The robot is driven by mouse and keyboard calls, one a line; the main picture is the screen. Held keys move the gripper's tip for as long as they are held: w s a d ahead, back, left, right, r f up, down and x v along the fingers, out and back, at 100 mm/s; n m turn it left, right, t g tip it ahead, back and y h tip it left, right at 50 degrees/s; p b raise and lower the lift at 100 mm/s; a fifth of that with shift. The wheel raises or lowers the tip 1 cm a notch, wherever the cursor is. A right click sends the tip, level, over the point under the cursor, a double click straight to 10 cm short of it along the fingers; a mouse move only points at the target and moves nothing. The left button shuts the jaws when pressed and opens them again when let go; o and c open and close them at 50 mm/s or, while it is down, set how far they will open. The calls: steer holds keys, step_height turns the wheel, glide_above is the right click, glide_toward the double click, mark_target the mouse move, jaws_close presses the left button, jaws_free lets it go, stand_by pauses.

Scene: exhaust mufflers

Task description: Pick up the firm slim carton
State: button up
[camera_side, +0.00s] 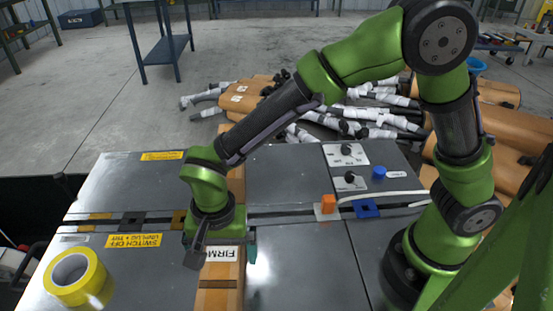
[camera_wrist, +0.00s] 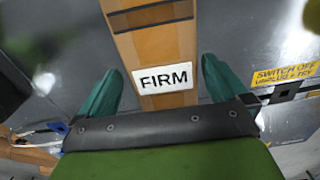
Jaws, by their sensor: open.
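The firm slim carton (camera_side: 217,272) is a long, narrow brown box with a white label reading FIRM. It lies on the grey metal table, running front to back in the side view, partly hidden by my arm. In the wrist view the carton (camera_wrist: 160,45) runs up from between my fingers, with its label near them. My gripper (camera_side: 222,262) is over the carton near the label. In the wrist view my gripper (camera_wrist: 160,90) is open, with one teal finger on each side of the carton. I cannot tell whether the fingers touch it.
A yellow tape roll (camera_side: 76,276) is at the table's front left. Wrapped mufflers (camera_side: 350,118) lie behind the table. The table's front right is clear.

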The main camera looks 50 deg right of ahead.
step_height(320, 180, down, 5)
steer(key=shift+w+a+f, duration=0.1)
steer(key=shift+w+a, duration=0.05)
steer(key=shift+c, duration=0.3)
steer(key=c, duration=1.1)
steer(key=shift+r, duration=0.2)
